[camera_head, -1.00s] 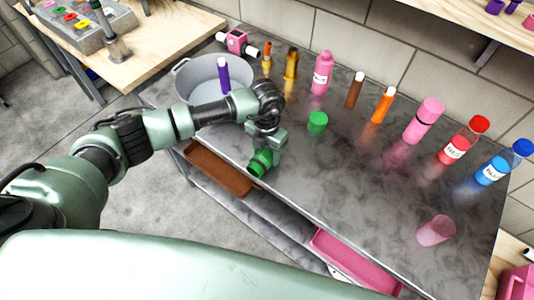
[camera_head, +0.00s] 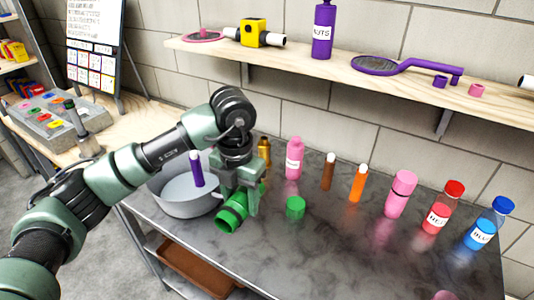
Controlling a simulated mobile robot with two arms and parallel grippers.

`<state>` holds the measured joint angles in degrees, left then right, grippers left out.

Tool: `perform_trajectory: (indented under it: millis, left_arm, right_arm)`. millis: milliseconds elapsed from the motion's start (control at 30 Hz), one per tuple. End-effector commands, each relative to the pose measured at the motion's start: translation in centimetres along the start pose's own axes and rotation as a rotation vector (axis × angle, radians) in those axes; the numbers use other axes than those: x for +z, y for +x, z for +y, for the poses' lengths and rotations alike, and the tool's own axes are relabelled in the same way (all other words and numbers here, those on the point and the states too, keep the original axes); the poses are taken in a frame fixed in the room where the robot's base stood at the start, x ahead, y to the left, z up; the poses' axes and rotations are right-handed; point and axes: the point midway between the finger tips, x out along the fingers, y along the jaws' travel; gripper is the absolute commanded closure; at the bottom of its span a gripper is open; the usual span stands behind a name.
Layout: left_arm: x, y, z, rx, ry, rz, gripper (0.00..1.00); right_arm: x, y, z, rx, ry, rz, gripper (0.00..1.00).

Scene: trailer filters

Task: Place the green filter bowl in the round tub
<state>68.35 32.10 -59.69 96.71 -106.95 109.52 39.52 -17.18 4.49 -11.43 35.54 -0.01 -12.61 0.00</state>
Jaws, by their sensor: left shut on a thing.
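My left gripper (camera_head: 244,203) is shut on the green filter bowl (camera_head: 231,215), a green cylinder that hangs tilted just above or at the table top. The grey round tub (camera_head: 183,207) stands just left of the bowl, at the table's left end. A purple tube with a white top (camera_head: 197,170) stands in the tub. The gripper and the bowl are beside the tub's right side, and my arm hides part of its rim. My right gripper is out of view.
A wall shelf (camera_head: 365,83) runs above. The front middle of the table is clear.

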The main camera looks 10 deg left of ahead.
Motion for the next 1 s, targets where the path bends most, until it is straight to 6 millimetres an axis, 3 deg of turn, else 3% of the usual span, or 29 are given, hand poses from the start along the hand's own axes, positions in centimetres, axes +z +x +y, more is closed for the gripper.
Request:
perform_trajectory:
  millis: [167,267,1000]
  left_arm:
    - [-0.2,-0.2,0.1,0.001,0.046,-0.002,0.95]
    - [-0.7,-0.1,0.1,0.003,0.163,-0.005,0.95]
    - [-9.1,1.5,0.2,0.022,1.9,-0.004,0.95]
  right_arm:
    - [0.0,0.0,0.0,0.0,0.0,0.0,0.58]
    - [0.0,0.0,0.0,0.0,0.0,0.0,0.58]
    - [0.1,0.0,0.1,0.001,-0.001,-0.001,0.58]
